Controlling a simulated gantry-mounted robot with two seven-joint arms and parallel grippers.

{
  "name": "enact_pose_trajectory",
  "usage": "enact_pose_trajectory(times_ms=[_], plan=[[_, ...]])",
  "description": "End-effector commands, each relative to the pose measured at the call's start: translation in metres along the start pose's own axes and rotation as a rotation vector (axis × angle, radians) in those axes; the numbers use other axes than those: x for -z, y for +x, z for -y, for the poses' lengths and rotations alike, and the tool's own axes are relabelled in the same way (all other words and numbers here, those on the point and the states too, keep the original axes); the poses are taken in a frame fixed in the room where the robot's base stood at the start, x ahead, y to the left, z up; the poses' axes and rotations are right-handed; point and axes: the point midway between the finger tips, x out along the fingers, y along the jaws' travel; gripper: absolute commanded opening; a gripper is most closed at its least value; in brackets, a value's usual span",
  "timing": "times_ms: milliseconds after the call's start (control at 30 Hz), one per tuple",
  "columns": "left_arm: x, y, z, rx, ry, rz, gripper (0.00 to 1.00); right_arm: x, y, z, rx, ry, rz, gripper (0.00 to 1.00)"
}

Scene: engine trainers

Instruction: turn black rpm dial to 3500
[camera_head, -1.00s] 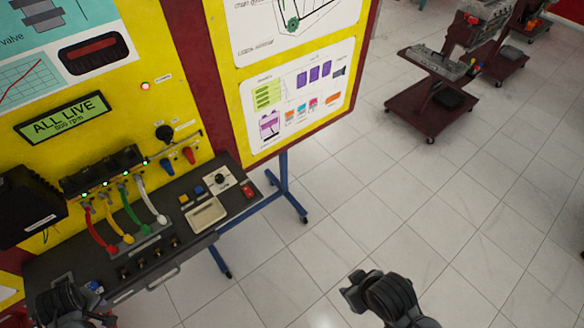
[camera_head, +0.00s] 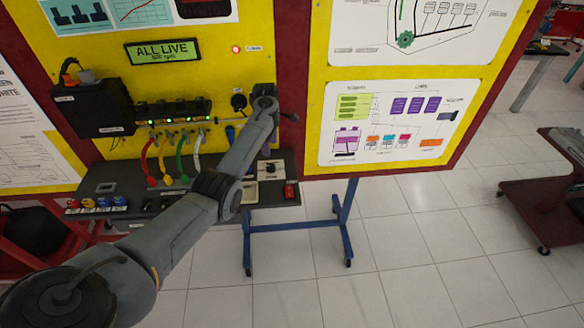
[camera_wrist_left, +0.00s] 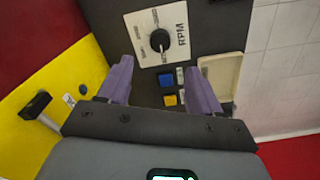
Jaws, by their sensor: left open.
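The black rpm dial (camera_head: 270,168) sits on a white plate at the right end of the dark console. In the left wrist view the dial (camera_wrist_left: 160,40) is clear beside the printed word RPM. A pale mark shows on its knob, but the scale figures are too small to read. The dial lies beyond the fingertips, roughly in line with the gap, not touched. In the head view my left arm reaches across the console. My right gripper is out of view.
Blue (camera_wrist_left: 167,79) and yellow (camera_wrist_left: 170,100) buttons and a beige tray (camera_wrist_left: 222,76) are close to the fingers. The display (camera_head: 162,50) reads ALL LIVE; its rpm figure is unclear. Coloured cables (camera_head: 183,158) run left of my arm.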

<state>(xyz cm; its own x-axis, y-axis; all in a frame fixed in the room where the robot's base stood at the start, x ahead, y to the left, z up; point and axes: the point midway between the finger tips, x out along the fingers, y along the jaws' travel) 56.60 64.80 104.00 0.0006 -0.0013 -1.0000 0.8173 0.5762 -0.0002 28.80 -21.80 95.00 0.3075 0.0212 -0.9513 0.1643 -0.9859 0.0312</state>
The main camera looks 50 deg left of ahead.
Motion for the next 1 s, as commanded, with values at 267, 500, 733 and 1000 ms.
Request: enact_pose_trajectory(times_ms=[267,500,733,1000], plan=[[-0.001,0.042,0.001,0.003,0.002,0.001,0.64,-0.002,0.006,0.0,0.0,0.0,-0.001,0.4],[-0.001,0.078,0.001,0.002,0.004,0.001,0.64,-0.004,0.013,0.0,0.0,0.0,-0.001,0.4],[-0.001,0.098,0.0,0.0,0.004,0.0,0.64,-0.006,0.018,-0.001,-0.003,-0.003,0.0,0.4],[-0.001,0.101,0.0,-0.001,0.003,0.0,0.64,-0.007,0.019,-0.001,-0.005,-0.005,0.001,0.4]])
